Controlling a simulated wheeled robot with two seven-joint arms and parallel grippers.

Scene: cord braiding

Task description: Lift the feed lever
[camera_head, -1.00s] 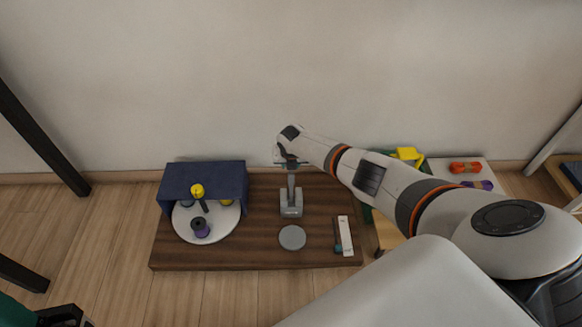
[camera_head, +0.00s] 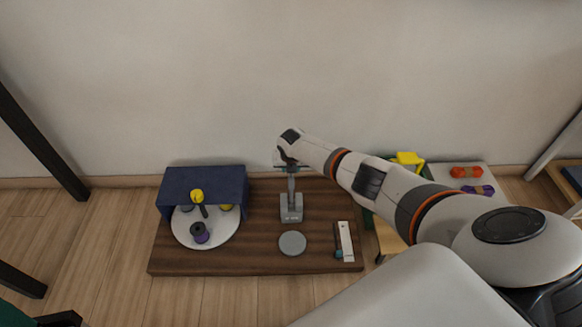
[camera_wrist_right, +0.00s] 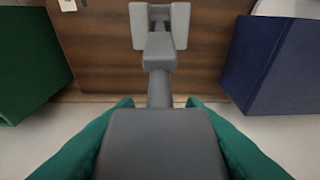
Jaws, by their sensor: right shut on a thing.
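The feed lever (camera_head: 291,184) is a grey post standing up from a grey base block (camera_head: 291,209) on the dark wooden board. In the right wrist view, the lever's broad grey end (camera_wrist_right: 160,145) sits between the two green fingers of my right gripper (camera_wrist_right: 160,125). The right gripper is shut on it, and in the head view the gripper (camera_head: 287,165) is at the lever's top, partly hidden by my wrist. The base block also shows in the right wrist view (camera_wrist_right: 180,28). A dark part of my left gripper (camera_head: 62,319) shows at the bottom left corner; its fingertips are out of sight.
Left of the lever, a blue hood (camera_head: 205,184) covers part of a white disc (camera_head: 185,236) with several spools. A grey round pad (camera_head: 292,243) and a white strip (camera_head: 346,240) lie in front. At right, orange (camera_head: 466,172) and purple cord bundles lie on a white surface.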

